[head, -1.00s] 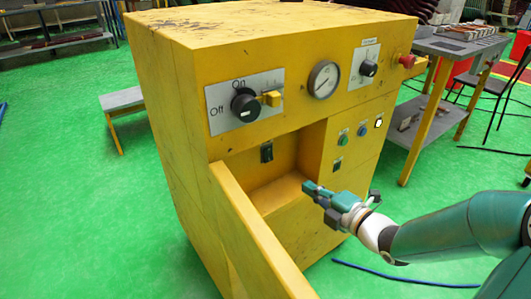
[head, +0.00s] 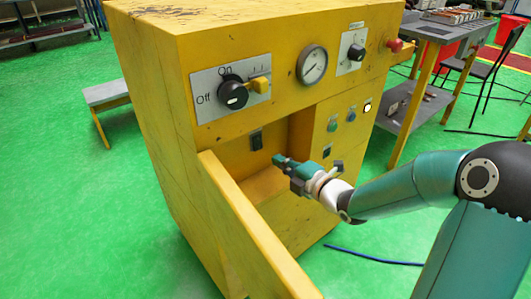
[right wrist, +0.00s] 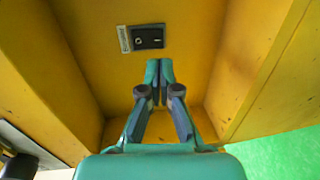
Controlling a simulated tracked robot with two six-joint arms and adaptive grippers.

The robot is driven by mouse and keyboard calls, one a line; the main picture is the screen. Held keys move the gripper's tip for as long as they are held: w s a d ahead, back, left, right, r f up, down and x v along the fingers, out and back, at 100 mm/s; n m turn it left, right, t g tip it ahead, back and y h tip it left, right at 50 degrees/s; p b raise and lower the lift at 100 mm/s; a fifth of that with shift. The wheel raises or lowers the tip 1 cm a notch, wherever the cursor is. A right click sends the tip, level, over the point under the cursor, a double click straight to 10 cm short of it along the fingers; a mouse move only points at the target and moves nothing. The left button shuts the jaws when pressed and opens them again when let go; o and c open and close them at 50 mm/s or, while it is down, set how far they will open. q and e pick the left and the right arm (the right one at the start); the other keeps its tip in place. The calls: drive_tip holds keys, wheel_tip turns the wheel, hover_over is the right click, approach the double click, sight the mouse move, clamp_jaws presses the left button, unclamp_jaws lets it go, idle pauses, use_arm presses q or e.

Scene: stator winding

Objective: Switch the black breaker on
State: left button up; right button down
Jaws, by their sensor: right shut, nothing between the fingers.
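The black breaker (head: 256,140) is a small dark rocker switch on the back wall of the recess in the yellow cabinet. In the right wrist view the breaker (right wrist: 149,38) lies just beyond my fingertips, beside a small pale label (right wrist: 124,39). My right gripper (head: 278,159) is at the mouth of the recess, to the right of the breaker and a little lower in the head view. In the right wrist view its fingers (right wrist: 159,66) are together and empty, apart from the breaker. My left gripper is not in view.
The yellow cabinet (head: 160,110) has an open door (head: 240,225) in front of the recess. Above are a rotary Off/On knob (head: 233,94) and a gauge (head: 312,64). Recess walls stand on both sides of my right gripper. A blue cable (head: 370,257) lies on the green floor.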

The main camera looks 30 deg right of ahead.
sight(259, 149)
drive_tip(key=w, duration=0.4)
drive_tip(key=w+f, duration=0.1)
drive_tip(key=w, duration=0.1)
drive_tip(key=shift+w+a, duration=0.25)
drive_tip(key=shift+w, duration=0.1)
